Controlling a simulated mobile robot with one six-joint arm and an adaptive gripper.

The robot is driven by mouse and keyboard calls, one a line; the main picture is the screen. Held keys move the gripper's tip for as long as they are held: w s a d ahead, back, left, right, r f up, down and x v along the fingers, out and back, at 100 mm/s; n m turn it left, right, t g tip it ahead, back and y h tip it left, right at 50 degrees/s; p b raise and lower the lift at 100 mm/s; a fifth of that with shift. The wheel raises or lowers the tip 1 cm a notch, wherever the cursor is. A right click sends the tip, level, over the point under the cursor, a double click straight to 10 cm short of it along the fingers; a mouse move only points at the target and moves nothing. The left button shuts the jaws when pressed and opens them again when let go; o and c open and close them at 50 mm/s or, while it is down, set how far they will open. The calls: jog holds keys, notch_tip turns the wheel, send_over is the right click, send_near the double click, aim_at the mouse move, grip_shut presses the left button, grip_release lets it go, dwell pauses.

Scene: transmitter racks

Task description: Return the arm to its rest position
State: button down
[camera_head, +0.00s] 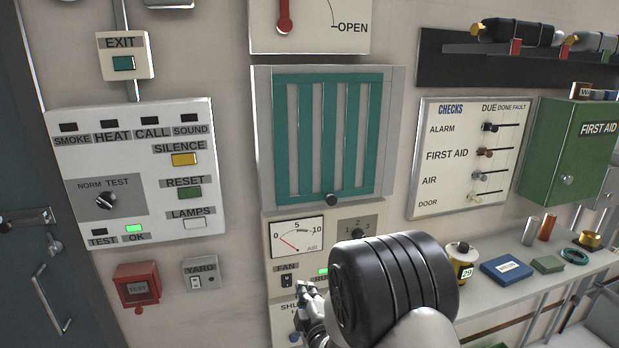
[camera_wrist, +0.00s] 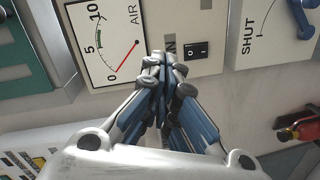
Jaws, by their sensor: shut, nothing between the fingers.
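My gripper (camera_wrist: 166,75) is shut and empty in the wrist view, its fingertips together in front of the fan panel. In the head view my gripper (camera_head: 305,300) shows small and partly hidden behind my own dark wrist joint. It is near the fan rocker switch (camera_head: 287,281), which also shows in the wrist view (camera_wrist: 197,50). I cannot tell whether the fingertips touch the panel. The air gauge (camera_head: 297,241) above the switch has its red needle near the low end; it also shows in the wrist view (camera_wrist: 112,40). A green lamp (camera_head: 322,272) is lit beside the switch.
A louvred green vent (camera_head: 327,135) is above the gauge. At right are a checks board (camera_head: 465,190), a green first aid box (camera_head: 560,150) and a cluttered shelf (camera_head: 490,315).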

jog(key=s+d+r+m+g+h+b, duration=0.1)
jog(key=s+d+r+m+g, duration=0.2)
jog(key=s+d+r+m, duration=0.3)
jog(key=s+d+r+m+g+h+b, duration=0.1)
jog(key=s+d+r+m+g+h, duration=0.2)
jog(key=s, duration=0.6)
jog(key=s+d+m+g, duration=0.2)
jog(key=s+d+m, duration=0.1)
jog(key=s, duration=0.9)
jog(key=s+d+m+g+b, duration=0.1)
jog(key=s+d+m+g, duration=0.2)
jog(key=s, duration=1)
jog(key=shift+m, duration=0.9)
